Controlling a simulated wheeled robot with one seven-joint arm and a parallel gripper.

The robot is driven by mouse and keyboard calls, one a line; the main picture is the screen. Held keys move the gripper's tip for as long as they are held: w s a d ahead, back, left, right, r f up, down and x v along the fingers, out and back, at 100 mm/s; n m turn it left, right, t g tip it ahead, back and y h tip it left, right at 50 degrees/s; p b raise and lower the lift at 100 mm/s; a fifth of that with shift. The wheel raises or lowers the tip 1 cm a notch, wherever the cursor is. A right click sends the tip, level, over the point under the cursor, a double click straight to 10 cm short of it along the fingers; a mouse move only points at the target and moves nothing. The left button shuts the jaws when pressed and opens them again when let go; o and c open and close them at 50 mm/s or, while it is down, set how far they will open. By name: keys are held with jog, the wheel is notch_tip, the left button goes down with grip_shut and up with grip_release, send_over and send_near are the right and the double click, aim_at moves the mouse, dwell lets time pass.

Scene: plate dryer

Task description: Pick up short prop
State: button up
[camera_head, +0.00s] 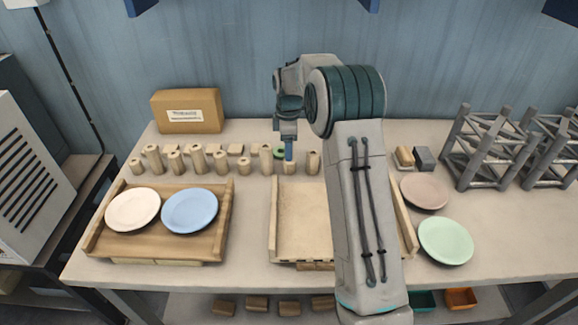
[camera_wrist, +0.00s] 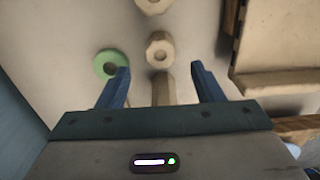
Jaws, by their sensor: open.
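Several pale wooden props of different heights stand in loose rows at the back of the table. A short prop (camera_head: 289,168) is directly below my gripper (camera_head: 289,157) in the head view. In the wrist view my gripper (camera_wrist: 160,69) is open, with its two blue fingers apart. A wooden prop (camera_wrist: 162,90) shows between the fingers, partly hidden by the gripper body; I cannot tell its height there.
A wooden tray (camera_head: 228,235) with a white plate and a blue plate is at left. An empty wooden tray (camera_head: 300,215) is partly behind my arm. A pink plate (camera_head: 425,191), a green plate (camera_head: 446,240) and grey racks (camera_head: 487,150) are at right. A cardboard box (camera_head: 187,112) stands behind.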

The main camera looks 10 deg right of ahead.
aim_at(289, 166)
jog(key=shift+d+f+p, duration=0.1)
jog(key=shift+f+p, duration=0.4)
jog(key=shift+f, duration=2.95)
jog(key=c, duration=1.1)
